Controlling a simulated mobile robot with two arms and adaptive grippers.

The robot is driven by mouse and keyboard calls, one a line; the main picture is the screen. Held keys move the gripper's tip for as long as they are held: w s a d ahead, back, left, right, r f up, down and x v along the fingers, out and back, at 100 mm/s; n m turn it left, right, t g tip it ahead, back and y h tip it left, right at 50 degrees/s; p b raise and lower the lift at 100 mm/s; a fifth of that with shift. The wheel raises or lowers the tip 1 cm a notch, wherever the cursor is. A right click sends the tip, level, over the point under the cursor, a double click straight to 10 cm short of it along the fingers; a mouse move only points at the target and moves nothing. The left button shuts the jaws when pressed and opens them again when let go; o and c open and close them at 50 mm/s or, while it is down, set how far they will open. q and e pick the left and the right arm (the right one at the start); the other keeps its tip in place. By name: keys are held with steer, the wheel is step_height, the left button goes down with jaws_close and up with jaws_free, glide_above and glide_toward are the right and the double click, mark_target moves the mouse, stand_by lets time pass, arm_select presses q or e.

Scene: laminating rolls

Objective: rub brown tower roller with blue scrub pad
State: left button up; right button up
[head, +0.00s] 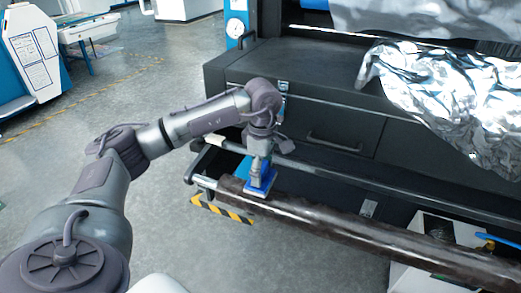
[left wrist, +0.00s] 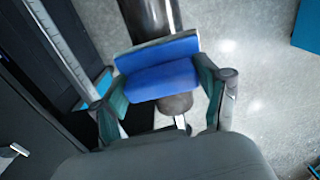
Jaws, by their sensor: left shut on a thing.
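The blue scrub pad (head: 266,183) is held between the fingers of my left gripper (head: 261,168), which is shut on it. The pad is at the left end of the long brown roller (head: 350,226), over its upper surface. It looks to touch the roller, but I cannot be sure. In the left wrist view the pad (left wrist: 158,78) lies across the roller (left wrist: 150,16), with the roller showing beyond it and its end on the near side. The roller has a dark, glossy, streaked surface. My right gripper is not in view.
A thinner grey bar (head: 345,178) runs behind the roller. A black cabinet (head: 290,115) stands behind, with crumpled silver foil (head: 440,95) at right. A yellow-black striped plate (head: 222,208) is below the roller's left end. A white box (head: 432,235) sits under the right part. Floor is open at left.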

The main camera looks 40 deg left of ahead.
arm_select(q)
steer(key=r, duration=0.1)
steer(key=r+p, duration=0.1)
steer(key=r, duration=0.1)
steer(key=shift+d, duration=0.35)
steer(key=shift+a+r+p, duration=0.1)
steer(key=shift+r+p, duration=0.2)
steer(key=shift+p, duration=0.1)
steer(key=shift+a+r+p, duration=0.1)
steer(key=shift+r+p, duration=0.3)
steer(key=shift+r, duration=0.5)
